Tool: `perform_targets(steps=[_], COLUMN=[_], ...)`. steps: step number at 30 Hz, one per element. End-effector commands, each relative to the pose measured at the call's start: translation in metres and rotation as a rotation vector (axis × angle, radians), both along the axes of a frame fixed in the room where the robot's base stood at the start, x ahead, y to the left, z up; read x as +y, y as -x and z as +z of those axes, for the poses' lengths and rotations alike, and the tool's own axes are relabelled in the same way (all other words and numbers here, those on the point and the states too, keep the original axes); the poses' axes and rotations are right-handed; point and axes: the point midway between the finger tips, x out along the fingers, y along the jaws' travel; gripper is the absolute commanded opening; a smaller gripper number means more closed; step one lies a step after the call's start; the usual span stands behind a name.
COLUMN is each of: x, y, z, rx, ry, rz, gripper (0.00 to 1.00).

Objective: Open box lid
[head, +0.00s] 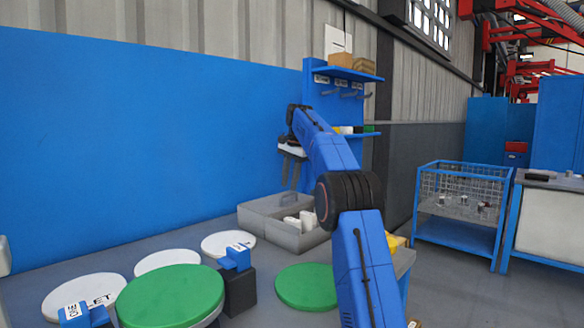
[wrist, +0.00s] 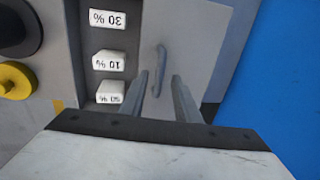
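A grey box (head: 262,231) stands on the table against the blue wall panel. A flat grey lid (wrist: 195,42) with a bar handle (wrist: 160,68) covers part of it. The uncovered section beside the lid holds white blocks (wrist: 108,62) marked with percentages. My gripper (head: 291,182) points down above the box in the head view. In the wrist view, my gripper (wrist: 159,82) has its two fingers apart, with the handle ahead of the gap between them. Nothing is held. Whether the fingertips touch the lid cannot be told.
Green discs (head: 307,287) and white discs (head: 168,262) lie on the table, with small blue-topped blocks (head: 236,257) near them. A blue shelf (head: 345,76) with hooks stands behind the box. A yellow round part (wrist: 15,80) and a black one sit beside the box.

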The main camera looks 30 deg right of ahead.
Motion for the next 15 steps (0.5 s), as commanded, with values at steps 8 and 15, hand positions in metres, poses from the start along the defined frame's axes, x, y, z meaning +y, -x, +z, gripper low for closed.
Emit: perform_targets(steps=[8,15], x=[-0.004,-0.006], y=[0.006,0.011], z=[0.042,0.067], rx=[-0.001,-0.003], ry=[0.001,0.001], rz=[0.0,0.0], gripper=[0.29,0.29])
